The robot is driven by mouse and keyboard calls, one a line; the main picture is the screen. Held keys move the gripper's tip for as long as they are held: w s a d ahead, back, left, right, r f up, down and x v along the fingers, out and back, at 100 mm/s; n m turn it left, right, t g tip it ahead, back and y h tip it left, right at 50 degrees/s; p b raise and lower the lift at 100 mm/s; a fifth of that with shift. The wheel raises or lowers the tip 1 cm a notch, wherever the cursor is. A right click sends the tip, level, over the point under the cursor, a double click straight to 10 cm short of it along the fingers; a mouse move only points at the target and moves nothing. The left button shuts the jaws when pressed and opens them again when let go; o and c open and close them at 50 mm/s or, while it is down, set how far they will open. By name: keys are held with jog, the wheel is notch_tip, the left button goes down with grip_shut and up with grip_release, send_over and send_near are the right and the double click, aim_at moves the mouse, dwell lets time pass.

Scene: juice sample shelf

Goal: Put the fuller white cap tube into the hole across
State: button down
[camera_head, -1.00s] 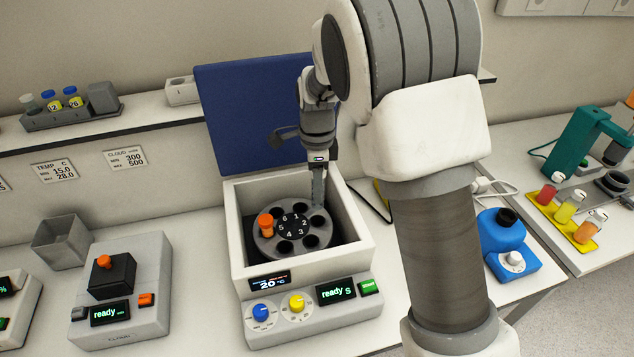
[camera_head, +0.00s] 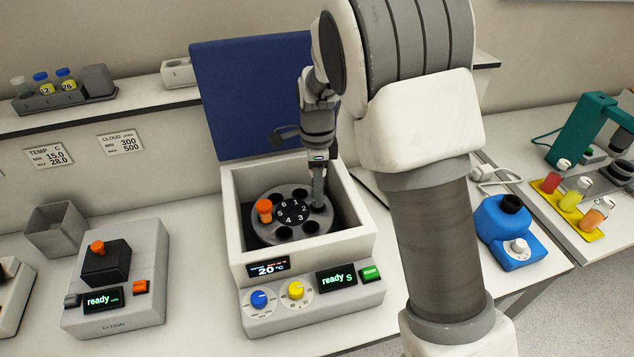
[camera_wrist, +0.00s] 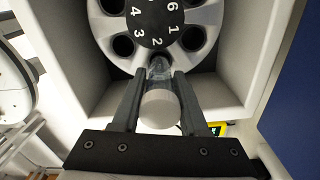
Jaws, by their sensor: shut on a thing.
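My gripper (camera_wrist: 158,90) is shut on a clear tube (camera_wrist: 158,74) with a white cap (camera_wrist: 160,110), seen from above in the wrist view. The tube's lower end is at the rotor hole beside number 2; how deep it sits is hard to tell. In the head view my gripper (camera_head: 317,203) is down inside the open centrifuge (camera_head: 232,225), at the right of the grey rotor (camera_head: 263,232); the tube is hidden there. An orange-capped tube (camera_head: 264,209) stands in the opposite hole, beside number 5. Other visible rotor holes look empty.
The blue lid (camera_head: 245,100) stands open behind the centrifuge. The centrifuge walls rise close around my gripper. A grey device with an orange-capped tube (camera_head: 97,247) is at left, a blue device (camera_head: 503,222) at right. A shelf rack (camera_head: 50,112) holds several capped tubes.

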jog(key=shift+f+b, duration=1.35)
jog(key=shift+f, duration=1.2)
dwell(0.7)
jog(key=shift+r, duration=0.1)
jog(key=shift+r+p, duration=1.85)
jog(key=shift+r, duration=0.35)
jog(key=shift+f+b, duration=1.05)
jog(key=shift+f, duration=1.1)
dwell(0.3)
